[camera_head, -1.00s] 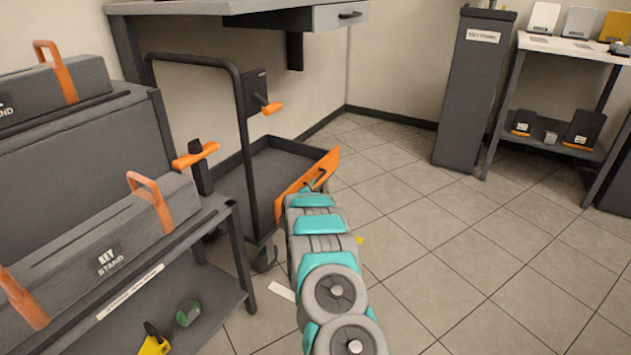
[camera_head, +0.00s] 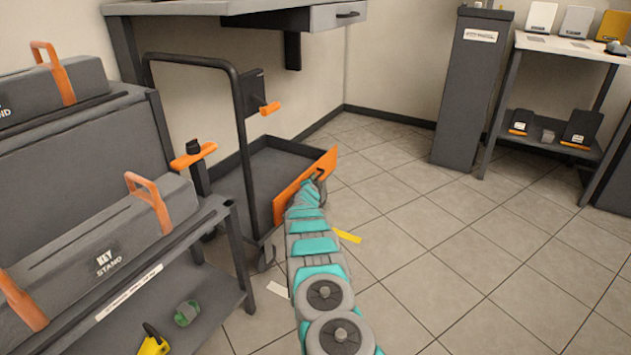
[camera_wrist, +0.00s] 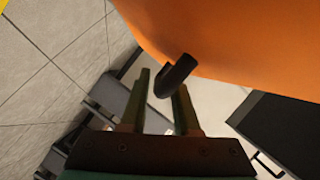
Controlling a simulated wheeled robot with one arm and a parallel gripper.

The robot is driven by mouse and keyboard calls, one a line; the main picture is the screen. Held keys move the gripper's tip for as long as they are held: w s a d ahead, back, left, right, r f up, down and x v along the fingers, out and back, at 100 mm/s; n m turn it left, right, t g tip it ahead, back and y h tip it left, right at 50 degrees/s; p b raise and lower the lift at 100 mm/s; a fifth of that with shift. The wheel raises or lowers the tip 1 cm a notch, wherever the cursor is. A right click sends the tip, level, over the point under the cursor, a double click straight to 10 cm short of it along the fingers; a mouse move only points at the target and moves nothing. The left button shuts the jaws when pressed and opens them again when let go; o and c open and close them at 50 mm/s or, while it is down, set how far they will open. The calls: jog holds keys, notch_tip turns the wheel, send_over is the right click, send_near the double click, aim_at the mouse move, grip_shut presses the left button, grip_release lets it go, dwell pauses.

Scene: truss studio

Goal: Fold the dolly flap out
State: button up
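The dolly (camera_head: 262,150) is a dark flat cart with a tall black push handle, standing under the wall bench. Its orange flap (camera_head: 296,192) stands up along the side facing my arm. In the wrist view the flap (camera_wrist: 235,40) fills the upper right. A dark hooked handle (camera_wrist: 175,76) sticks out from it. My gripper (camera_wrist: 166,82) is open, with the handle's end at or just between its fingertips; I cannot tell if they touch. In the head view my gripper (camera_head: 319,184) is small at the flap's upper right part.
A dark shelf unit (camera_head: 215,215) with key stand cases is at the left. A yellow strip (camera_head: 347,236) and a white strip (camera_head: 278,290) lie on the floor. A dark pillar (camera_head: 472,90) and a rack (camera_head: 545,150) stand at the back right. The tiled floor at right is clear.

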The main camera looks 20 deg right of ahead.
jog(key=shift+c, duration=0.4)
grip_shut()
dwell(1.2)
